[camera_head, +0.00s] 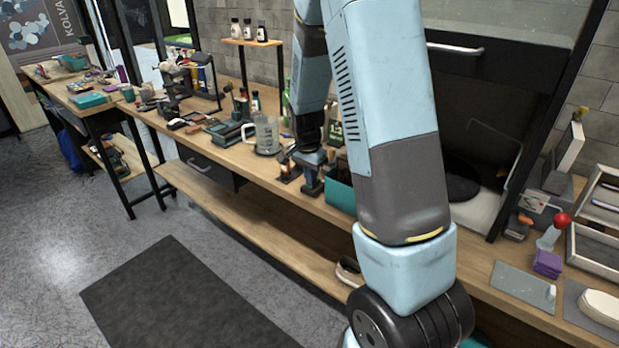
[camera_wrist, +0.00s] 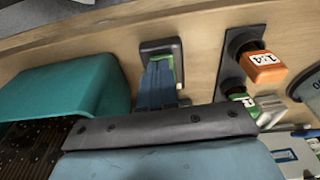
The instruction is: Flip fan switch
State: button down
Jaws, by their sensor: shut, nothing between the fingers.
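My gripper (camera_head: 312,185) reaches down over the workbench, left of the teal bin. In the wrist view its blue fingers (camera_wrist: 160,72) are shut and hold nothing. Their tips are at a small dark rectangular piece (camera_wrist: 160,46) on the wooden surface. I cannot tell whether this piece is the fan switch or whether the fingers touch it. A bit of green shows beside the fingers. No part is clearly recognisable as a fan switch in either view. My arm hides part of the bench and the dark cabinet in the head view.
The teal bin (camera_wrist: 75,92) stands close left of the fingers in the wrist view. An orange block (camera_wrist: 264,66) marked 1:4 and a green one (camera_wrist: 246,103) are to the right. A clear jug (camera_head: 266,136) stands left of my gripper. A dark mat (camera_head: 185,300) lies on the floor.

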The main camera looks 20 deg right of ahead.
jog(key=shift+w+d+r, duration=0.15)
jog(key=shift+d, duration=0.35)
notch_tip(320, 180, up, 14)
jog(key=s+a, duration=0.1)
jog(key=a, duration=0.1)
jog(key=shift+a+f, duration=0.25)
jog(key=shift+a, duration=0.05)
jog(key=shift+s, duration=0.15)
